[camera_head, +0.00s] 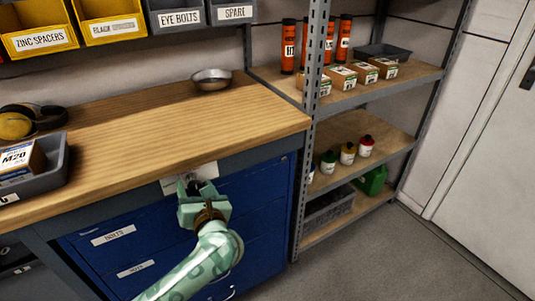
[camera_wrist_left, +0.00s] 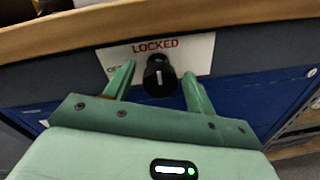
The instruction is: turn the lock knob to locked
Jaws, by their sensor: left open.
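The lock knob (camera_wrist_left: 158,78) is black with a white pointer line, on a white label plate (camera_wrist_left: 197,50) marked LOCKED at its top. The pointer line looks about vertical in the left wrist view. The plate also shows in the head view (camera_head: 178,186), on the blue cabinet just under the worktop. My left gripper (camera_wrist_left: 157,82) is open, with one green finger on each side of the knob; I cannot tell whether they touch it. In the head view my left gripper (camera_head: 195,188) is in front of the plate and hides the knob. My right gripper is not in view.
The wooden worktop (camera_head: 200,125) overhangs just above the knob. Blue drawers (camera_head: 125,245) lie below. A metal bowl (camera_head: 211,79) and a grey tray (camera_head: 50,175) stand on the worktop. A shelf rack (camera_head: 305,150) stands at the right, with open floor (camera_head: 400,260) before it.

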